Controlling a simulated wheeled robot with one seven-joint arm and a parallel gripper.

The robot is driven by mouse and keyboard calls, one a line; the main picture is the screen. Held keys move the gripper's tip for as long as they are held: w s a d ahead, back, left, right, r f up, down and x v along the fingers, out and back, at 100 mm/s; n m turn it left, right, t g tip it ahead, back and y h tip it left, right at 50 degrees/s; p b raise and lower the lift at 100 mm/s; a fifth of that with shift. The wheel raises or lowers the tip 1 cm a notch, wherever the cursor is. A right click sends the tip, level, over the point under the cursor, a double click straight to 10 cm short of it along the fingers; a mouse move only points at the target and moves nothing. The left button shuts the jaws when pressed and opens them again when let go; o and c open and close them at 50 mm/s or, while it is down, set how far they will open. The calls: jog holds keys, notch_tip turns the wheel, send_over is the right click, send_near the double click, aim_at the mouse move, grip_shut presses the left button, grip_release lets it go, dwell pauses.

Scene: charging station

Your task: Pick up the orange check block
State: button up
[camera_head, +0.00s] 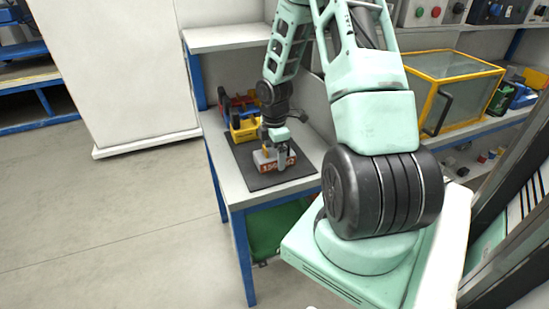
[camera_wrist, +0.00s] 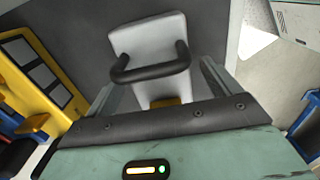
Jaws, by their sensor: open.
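A pale grey block with an orange-brown, numbered face (camera_head: 268,167) sits on the dark mat (camera_head: 245,158) on the workbench; I take it for the orange check block. In the wrist view a pale grey body (camera_wrist: 143,38) with a black bar handle (camera_wrist: 150,68) lies ahead of the palm. A small orange part (camera_wrist: 172,102) shows at the palm's edge, mostly hidden. My gripper (camera_head: 276,156) is open, low over the block, and covers part of it. In the wrist view my two fingers stand on either side of the handle. I cannot tell whether they touch the block.
A yellow-framed clear box (camera_head: 455,80) stands to the right. A green bin (camera_head: 275,228) is under the bench. The floor at left is clear.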

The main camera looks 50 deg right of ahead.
jog(key=shift+f, duration=0.45)
jog(key=shift+c, duration=0.3)
